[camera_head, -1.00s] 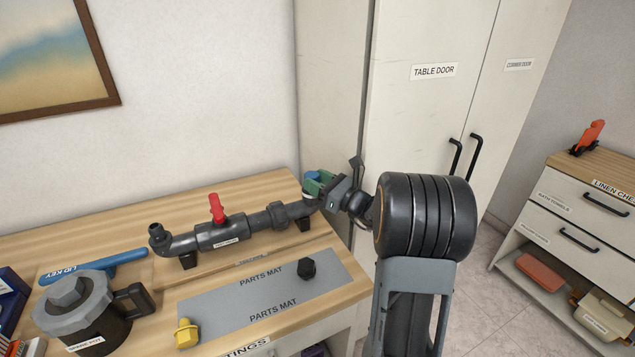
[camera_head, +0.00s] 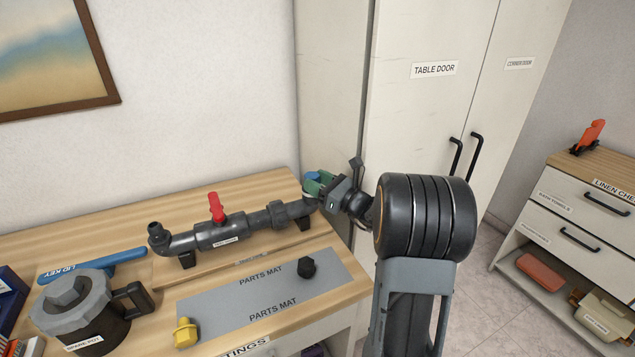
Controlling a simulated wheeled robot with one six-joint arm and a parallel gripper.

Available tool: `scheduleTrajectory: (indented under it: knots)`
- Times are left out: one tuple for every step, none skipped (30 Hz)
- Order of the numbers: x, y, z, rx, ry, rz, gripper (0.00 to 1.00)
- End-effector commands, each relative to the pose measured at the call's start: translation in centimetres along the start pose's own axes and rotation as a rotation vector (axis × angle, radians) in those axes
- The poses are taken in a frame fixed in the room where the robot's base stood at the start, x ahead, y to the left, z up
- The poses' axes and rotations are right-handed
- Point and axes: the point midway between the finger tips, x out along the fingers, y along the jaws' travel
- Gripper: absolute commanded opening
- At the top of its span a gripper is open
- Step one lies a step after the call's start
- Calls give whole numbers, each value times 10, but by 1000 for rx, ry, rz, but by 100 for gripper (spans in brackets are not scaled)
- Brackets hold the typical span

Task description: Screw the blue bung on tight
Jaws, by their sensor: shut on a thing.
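The blue bung (camera_head: 313,175) shows as a small blue top at the right end of the dark grey pipe assembly (camera_head: 240,229). My gripper (camera_head: 316,185), with green fingers, is shut on the bung at that pipe end. The fingers hide most of the bung and the mouth of the pipe, so I cannot see how deep it sits. The pipe lies across the back of the wooden table and carries a red valve handle (camera_head: 216,207) standing up.
A grey parts mat (camera_head: 235,310) holds a black plug (camera_head: 307,267) and a yellow plug (camera_head: 186,332). A dark spare pot (camera_head: 88,315) and a blue lid key (camera_head: 95,266) are at left. A tall white cabinet (camera_head: 430,110) stands close behind my arm.

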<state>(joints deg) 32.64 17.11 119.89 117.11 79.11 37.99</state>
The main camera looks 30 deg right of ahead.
Motion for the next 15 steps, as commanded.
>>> scheduleTrajectory:
  knots:
    - [0,0,-2,0,0,0,17]
    - [0,0,-3,0,0,0,17]
    - [-1,0,-4,0,0,0,17]
    - [-1,0,-4,0,0,0,17]
    - [-1,0,-5,0,0,0,17]
    - [-1,0,-6,0,0,0,17]
    - [-1,0,-7,0,0,0,17]
    - [-1,0,-7,0,0,0,17]
    - [-1,0,-8,0,0,0,17]
    - [-2,0,-9,0,0,0,17]
    - [-2,0,-8,0,1,0,17]
    - [-2,0,-8,1,1,0,17]
    - [-2,0,-8,1,2,0,17]
    - [-2,0,-8,1,2,0,17]
    - [-1,0,-8,2,3,0,17]
